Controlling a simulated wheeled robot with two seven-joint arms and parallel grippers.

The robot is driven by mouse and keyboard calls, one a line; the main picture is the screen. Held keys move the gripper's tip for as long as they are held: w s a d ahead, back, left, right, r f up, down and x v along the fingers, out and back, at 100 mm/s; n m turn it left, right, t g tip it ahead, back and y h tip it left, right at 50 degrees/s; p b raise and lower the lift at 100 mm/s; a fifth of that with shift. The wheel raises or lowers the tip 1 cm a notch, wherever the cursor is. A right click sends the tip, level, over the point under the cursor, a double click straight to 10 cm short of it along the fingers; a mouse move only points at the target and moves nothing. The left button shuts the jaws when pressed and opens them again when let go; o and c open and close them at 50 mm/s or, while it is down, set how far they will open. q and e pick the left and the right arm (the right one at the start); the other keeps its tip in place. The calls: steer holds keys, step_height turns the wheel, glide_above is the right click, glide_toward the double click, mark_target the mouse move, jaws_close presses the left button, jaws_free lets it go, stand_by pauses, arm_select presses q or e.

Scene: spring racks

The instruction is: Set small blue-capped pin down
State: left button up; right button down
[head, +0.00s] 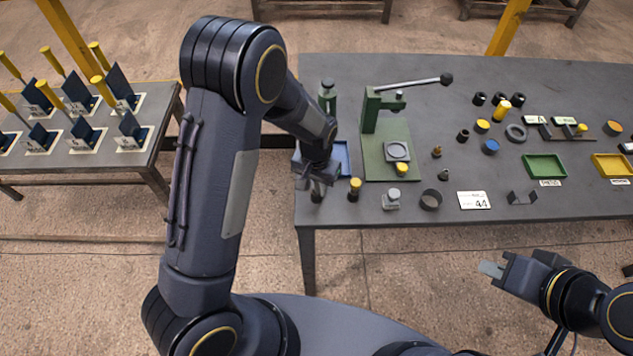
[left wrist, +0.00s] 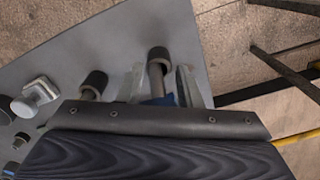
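My left gripper (head: 318,187) points down at the left front of the grey table, beside a blue tray (head: 342,155). In the left wrist view its two fingers (left wrist: 161,86) stand apart, on either side of a pin (left wrist: 158,80). The pin has a grey shaft, a dark lower end and a blue part near the palm, partly hidden by the gripper body. Gaps show between shaft and fingertips; contact at the blue part is unclear. My right gripper (head: 491,268) is in front of the table, away from objects; its finger gap is unclear.
A yellow-capped pin (head: 355,188) stands just right of my left gripper. A green lever press (head: 386,140), a grey block (head: 391,200), a dark ring (head: 431,200) and a number card (head: 473,200) are further right.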

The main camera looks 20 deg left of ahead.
arm_select(q)
steer(key=shift+o, duration=1.3)
steer(key=shift+w, duration=0.15)
steer(key=shift+r, duration=0.1)
steer(key=shift+w+r, duration=0.1)
steer(key=shift+r, duration=0.45)
step_height(320, 180, up, 11)
steer(key=shift+r+b, duration=0.15)
steer(key=shift+b, duration=0.25)
steer(key=s+a+r+n+t+h, duration=0.2)
steer(key=s+a+r+h, duration=0.3)
steer(key=s+r, duration=0.4)
steer(key=s+a+n+t+y, duration=0.1)
steer(key=s+a+t, duration=0.1)
steer(key=s, duration=1.1)
steer(key=shift+s+a+n+t, duration=0.2)
steer(key=shift+n+t, duration=0.1)
steer(key=shift+t, duration=0.6)
